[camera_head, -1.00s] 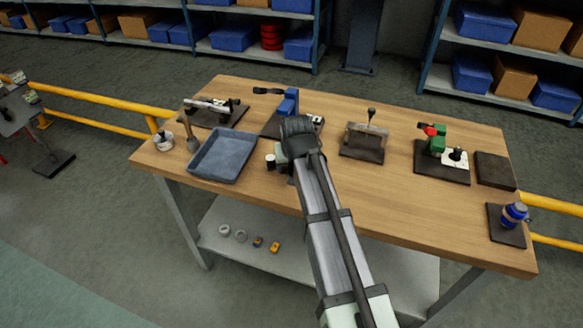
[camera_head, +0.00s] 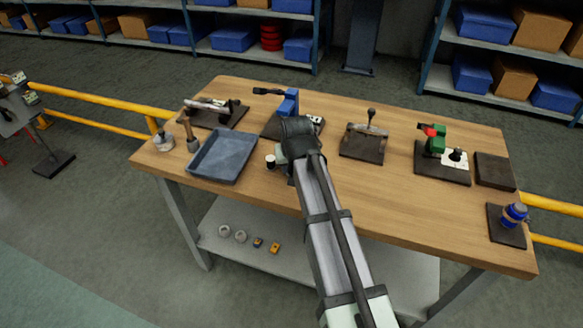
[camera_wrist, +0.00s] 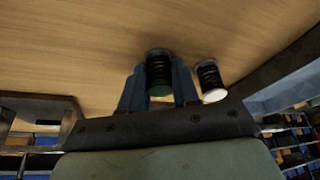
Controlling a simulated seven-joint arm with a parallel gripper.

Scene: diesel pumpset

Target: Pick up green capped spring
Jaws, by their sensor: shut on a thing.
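The green capped spring (camera_wrist: 158,66) is a dark coil with a dull green end, seen in the wrist view. My gripper (camera_wrist: 160,88) is shut on it, with one blue-grey finger on each side. A second spring (camera_wrist: 209,78) with a white end stands just right of my gripper, apart from the held one. In the head view the white end of this second spring (camera_head: 270,161) shows left of my gripper. My arm hides the held spring there, and I cannot tell whether it is clear of the table.
A blue-grey tray (camera_head: 197,169) lies to the left on the wooden table (camera_head: 385,205). A blue fixture (camera_head: 288,103) stands just behind my gripper. A lever fixture (camera_head: 363,143) and a green fixture (camera_head: 437,146) stand to the right. The table front right of my arm is clear.

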